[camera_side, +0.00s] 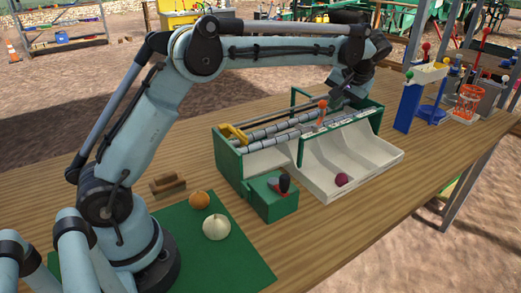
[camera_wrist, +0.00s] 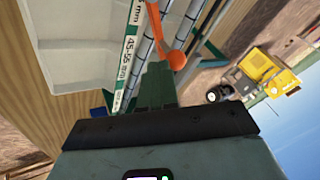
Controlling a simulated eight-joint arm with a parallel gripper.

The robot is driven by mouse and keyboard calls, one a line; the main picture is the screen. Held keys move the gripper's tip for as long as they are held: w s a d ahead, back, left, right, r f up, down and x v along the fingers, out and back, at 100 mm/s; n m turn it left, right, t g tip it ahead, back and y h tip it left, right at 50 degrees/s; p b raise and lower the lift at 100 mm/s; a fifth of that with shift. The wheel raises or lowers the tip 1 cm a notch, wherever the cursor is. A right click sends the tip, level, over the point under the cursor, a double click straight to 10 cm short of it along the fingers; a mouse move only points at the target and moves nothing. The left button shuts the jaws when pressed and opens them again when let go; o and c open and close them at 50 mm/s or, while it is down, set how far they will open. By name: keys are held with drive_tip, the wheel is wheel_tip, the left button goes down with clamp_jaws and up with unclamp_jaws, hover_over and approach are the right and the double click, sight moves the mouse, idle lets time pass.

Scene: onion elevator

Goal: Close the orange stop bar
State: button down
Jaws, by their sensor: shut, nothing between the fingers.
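The orange stop bar (camera_side: 322,110) stands up over the rollers of the green-sided sorting machine (camera_side: 228,160). In the wrist view the orange bar (camera_wrist: 157,22) ends in a round knob (camera_wrist: 176,60) close to my fingertips. My gripper (camera_side: 340,99) is at the far end of the machine, just right of the bar in the side view. In the wrist view my gripper (camera_wrist: 157,72) is shut, with its green fingers together and nothing held. The knob is right beside the fingertips; I cannot tell whether they touch.
A green frame (camera_side: 299,135) rises over the machine. A red onion (camera_side: 341,180) lies in the white sloping bins (camera_side: 375,150). A green box with a lever (camera_side: 270,203) stands in front. A yellow onion (camera_side: 200,200) and a white onion (camera_side: 216,228) rest on the green mat (camera_side: 240,265).

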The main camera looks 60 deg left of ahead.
sight(324, 101)
drive_tip(key=shift+s+a+n+g, duration=0.15)
drive_tip(key=shift+a+n+g, duration=0.2)
drive_tip(key=shift+a+n, duration=0.35)
drive_tip(key=shift+s+a+n+g, duration=0.15)
drive_tip(key=shift+a+n+g, duration=0.2)
drive_tip(key=shift+a+n, duration=0.3)
drive_tip(key=shift+s+a+n+g, duration=0.1)
drive_tip(key=shift+a+n+g, duration=0.15)
drive_tip(key=shift+n+g, duration=0.1)
drive_tip(key=shift+s+a, duration=0.3)
drive_tip(key=shift+a, duration=0.05)
drive_tip(key=shift+s+a+n+g, duration=0.25)
drive_tip(key=shift+n+g, duration=0.2)
drive_tip(key=shift+n, duration=0.3)
drive_tip(key=shift+s+a+n+g, duration=0.25)
drive_tip(key=shift+n+g, duration=0.15)
drive_tip(key=shift+n, duration=0.35)
drive_tip(key=shift+s, duration=0.1)
